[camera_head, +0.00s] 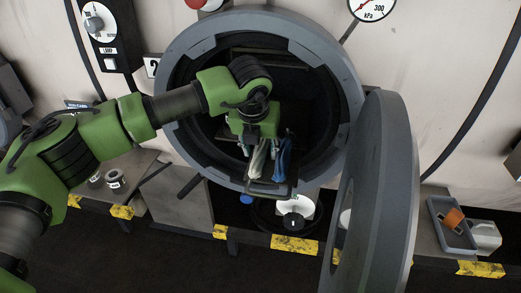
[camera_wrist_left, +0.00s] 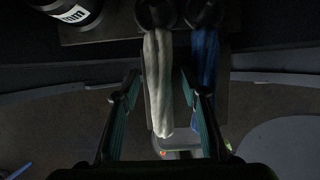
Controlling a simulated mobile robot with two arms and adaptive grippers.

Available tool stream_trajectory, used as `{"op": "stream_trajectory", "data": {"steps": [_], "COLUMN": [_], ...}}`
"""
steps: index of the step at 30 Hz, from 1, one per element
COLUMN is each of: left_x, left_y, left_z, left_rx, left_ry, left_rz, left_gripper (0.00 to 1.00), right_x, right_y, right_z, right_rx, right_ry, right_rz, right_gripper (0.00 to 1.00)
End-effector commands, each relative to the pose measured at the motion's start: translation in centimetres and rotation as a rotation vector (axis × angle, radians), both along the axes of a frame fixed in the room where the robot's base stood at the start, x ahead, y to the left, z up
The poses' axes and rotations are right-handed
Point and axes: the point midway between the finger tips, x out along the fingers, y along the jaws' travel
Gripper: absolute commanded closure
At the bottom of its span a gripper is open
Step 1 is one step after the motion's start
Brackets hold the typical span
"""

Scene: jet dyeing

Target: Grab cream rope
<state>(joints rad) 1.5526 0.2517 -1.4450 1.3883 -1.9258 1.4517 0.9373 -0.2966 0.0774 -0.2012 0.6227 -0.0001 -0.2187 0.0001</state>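The cream rope (camera_head: 259,157) hangs in the round opening of the vessel, beside a blue rope (camera_head: 283,158) on its right. In the left wrist view the cream rope (camera_wrist_left: 158,85) hangs from a dark round holder, between my two fingers. The blue rope (camera_wrist_left: 205,75) hangs behind the right finger in that view. My left gripper (camera_head: 258,150) is at the vessel mouth. In the wrist view its fingers (camera_wrist_left: 160,110) are apart, with gaps on both sides of the cream rope. My right gripper is not in view.
The vessel's round grey rim (camera_head: 180,75) surrounds my left gripper. Its heavy door (camera_head: 383,190) stands open to the right. A bench with a grey tray (camera_head: 447,228) is at the far right. A dark canister (camera_wrist_left: 75,10) shows at the upper left of the wrist view.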

Motion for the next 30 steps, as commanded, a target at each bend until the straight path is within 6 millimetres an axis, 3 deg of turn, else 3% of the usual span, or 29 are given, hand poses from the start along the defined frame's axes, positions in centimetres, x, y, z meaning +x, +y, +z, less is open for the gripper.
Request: {"op": "stream_trajectory", "data": {"steps": [3,8,19,25,30], "left_x": [0.0,0.0,0.0,-0.1,-0.1], "left_y": [0.0,0.0,0.0,0.3,0.3], "left_z": [0.0,0.0,0.1,0.5,3.0], "left_rx": [0.000,0.000,0.000,-0.001,-0.001], "left_ry": [0.000,0.000,-0.001,-0.004,-0.006], "left_rz": [0.000,0.000,0.000,0.000,0.000], "left_gripper": [0.60,0.99,1.00,1.00,1.00], "right_x": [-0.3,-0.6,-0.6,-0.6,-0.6], "right_y": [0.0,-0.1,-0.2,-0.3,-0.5], "right_z": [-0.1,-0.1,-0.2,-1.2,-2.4], "right_rx": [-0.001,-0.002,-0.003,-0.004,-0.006], "right_ry": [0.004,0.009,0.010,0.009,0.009], "right_rz": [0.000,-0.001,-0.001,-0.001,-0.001], "right_gripper": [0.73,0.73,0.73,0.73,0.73]}}
